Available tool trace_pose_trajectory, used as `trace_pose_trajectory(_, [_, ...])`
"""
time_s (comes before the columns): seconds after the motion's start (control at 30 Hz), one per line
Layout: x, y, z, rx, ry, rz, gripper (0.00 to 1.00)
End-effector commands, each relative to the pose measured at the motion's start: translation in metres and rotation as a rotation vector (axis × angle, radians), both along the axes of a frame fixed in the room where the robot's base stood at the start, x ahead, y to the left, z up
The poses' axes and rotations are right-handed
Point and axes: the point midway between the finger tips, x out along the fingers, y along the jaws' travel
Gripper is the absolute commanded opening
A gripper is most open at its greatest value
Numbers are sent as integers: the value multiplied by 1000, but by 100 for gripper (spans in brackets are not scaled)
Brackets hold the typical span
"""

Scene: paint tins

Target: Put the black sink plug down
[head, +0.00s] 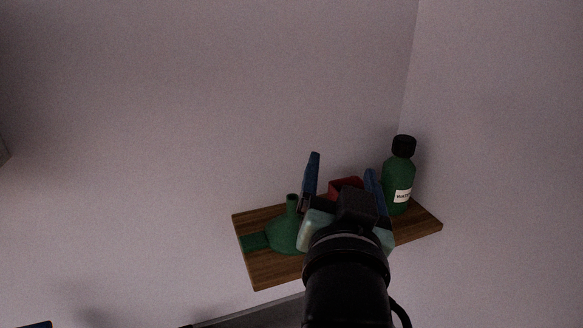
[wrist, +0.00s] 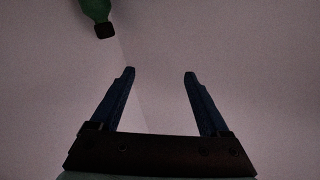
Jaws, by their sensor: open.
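My gripper (head: 342,164) is raised in front of the wooden shelf, its two blue fingers spread wide apart. In the wrist view the gripper (wrist: 160,73) is open, with only bare wall between the fingers. I cannot make out the black sink plug in either view. Part of the shelf is hidden behind my gripper and arm.
The wooden shelf (head: 272,270) holds a green funnel (head: 284,236) at left, a red object (head: 345,183) partly hidden behind my gripper, and a green bottle (head: 398,183) with a black cap at right. The bottle also shows in the wrist view (wrist: 95,9).

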Motion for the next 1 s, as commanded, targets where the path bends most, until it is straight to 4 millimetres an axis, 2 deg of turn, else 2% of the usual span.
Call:
trace_pose_trajectory(0.03, [-10,16,52,-66,-146,27,79])
trace_pose_trajectory(0.1, [-30,32,110,-147,-323,42,79])
trace_pose_trajectory(0.2, [-66,49,172,-230,-534,40,79])
trace_pose_trajectory(0.3, [-96,59,211,-282,-680,26,79])
trace_pose_trajectory(0.33, [-103,61,218,-293,-709,22,79])
trace_pose_trajectory(0.4, [-114,63,229,-307,-756,13,79])
trace_pose_trajectory(0.5, [-120,65,234,-316,-780,8,79])
trace_pose_trajectory(0.8, [-119,64,233,-315,-775,8,79])
trace_pose_trajectory(0.87, [-118,64,225,-314,-776,9,79])
trace_pose_trajectory(1.0, [-118,65,196,-312,-776,14,79])
